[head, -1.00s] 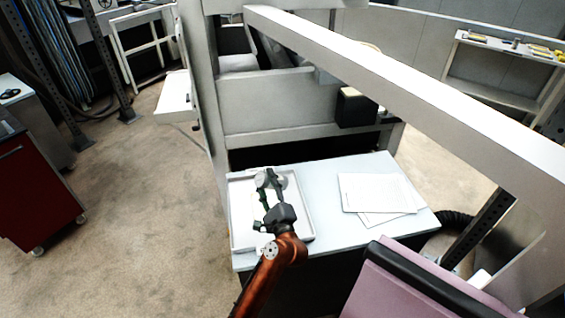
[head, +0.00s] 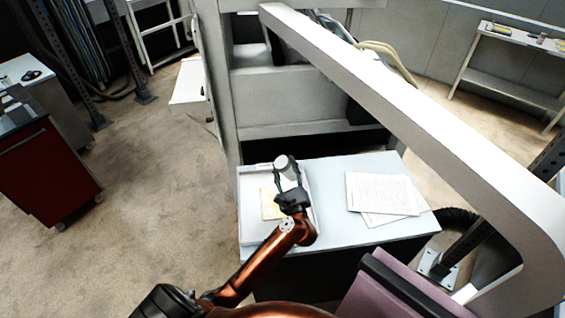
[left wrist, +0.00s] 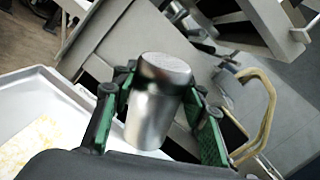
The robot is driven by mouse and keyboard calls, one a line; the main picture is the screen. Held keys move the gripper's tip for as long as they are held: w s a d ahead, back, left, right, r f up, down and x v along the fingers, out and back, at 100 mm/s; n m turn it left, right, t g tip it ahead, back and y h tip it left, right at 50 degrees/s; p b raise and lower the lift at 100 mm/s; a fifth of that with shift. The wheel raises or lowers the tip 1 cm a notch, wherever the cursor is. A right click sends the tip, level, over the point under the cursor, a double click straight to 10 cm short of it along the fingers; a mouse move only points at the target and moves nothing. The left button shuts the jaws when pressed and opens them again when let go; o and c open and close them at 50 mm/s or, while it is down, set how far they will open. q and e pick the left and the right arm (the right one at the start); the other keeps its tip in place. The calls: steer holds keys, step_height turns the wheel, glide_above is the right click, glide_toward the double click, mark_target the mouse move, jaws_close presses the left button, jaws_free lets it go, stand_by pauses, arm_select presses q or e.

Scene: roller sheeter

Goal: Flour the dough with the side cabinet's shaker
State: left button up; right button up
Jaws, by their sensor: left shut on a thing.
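The metal shaker (head: 286,164) is a silver cylinder with a rounded top. My left gripper (head: 289,178) is shut on it and holds it over the white tray (head: 309,206) on the side cabinet (head: 338,225). In the left wrist view the shaker (left wrist: 157,108) sits between the two green-lined fingers, tilted in the picture and apart from the tray (left wrist: 35,95). A flat pale-yellow piece (head: 270,204) lies in the tray; I cannot tell what it is. My right gripper is not in view.
Printed sheets (head: 382,193) lie on the cabinet top to the right. A mauve seat back (head: 385,293) is at the front right. Open floor (head: 150,200) is on the left.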

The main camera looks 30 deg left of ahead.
mark_target(288, 160)
arm_select(q)
steer(key=r+m+p, duration=0.1)
steer(key=p, duration=0.1)
steer(key=m+p, duration=0.1)
steer(key=shift+w+d+r+h+p, duration=0.1)
steer(key=shift+w+r+h+p, duration=0.1)
steer(key=shift+r+h+p, duration=0.15)
steer(key=m+p, duration=0.1)
steer(key=p, duration=0.1)
steer(key=r+m+p, duration=0.1)
steer(key=p, duration=0.1)
steer(key=m+p, duration=0.1)
steer(key=p, duration=0.2)
steer(key=shift+w+d+r+h, duration=0.2)
steer(key=shift+w+r+h, duration=0.05)
steer(key=shift+r, duration=0.1)
steer(key=shift+w+m+p, duration=0.1)
steer(key=shift+m+p, duration=0.3)
steer(key=shift+m, duration=0.1)
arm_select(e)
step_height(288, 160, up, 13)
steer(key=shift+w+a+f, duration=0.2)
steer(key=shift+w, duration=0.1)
arm_select(q)
steer(key=shift+f, duration=0.1)
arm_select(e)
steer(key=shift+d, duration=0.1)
